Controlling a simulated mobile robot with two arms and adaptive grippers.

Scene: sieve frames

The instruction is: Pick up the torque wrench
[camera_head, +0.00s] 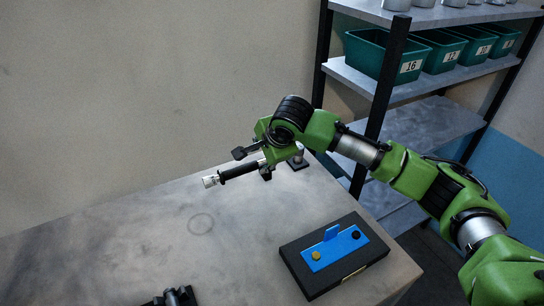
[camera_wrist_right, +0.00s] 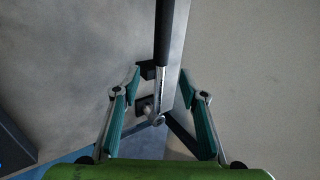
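The torque wrench shows in the head view with a black grip (camera_head: 240,169) and a silver end pointing left, above the table's far edge. In the wrist view its black grip (camera_wrist_right: 164,30) runs down from the top and its silver shaft continues between my fingers. My right gripper (camera_head: 253,163) is at the wrench's shaft; in the wrist view its two fingers (camera_wrist_right: 160,80) stand apart on either side, with visible gaps to the shaft. The wrench's far end is partly hidden by my gripper in the head view.
The grey table (camera_head: 120,235) is mostly clear. A black box with a blue top (camera_head: 338,250) sits at its right front. A small dark stand (camera_head: 298,163) is behind my gripper. A shelf with green bins (camera_head: 367,52) stands back right.

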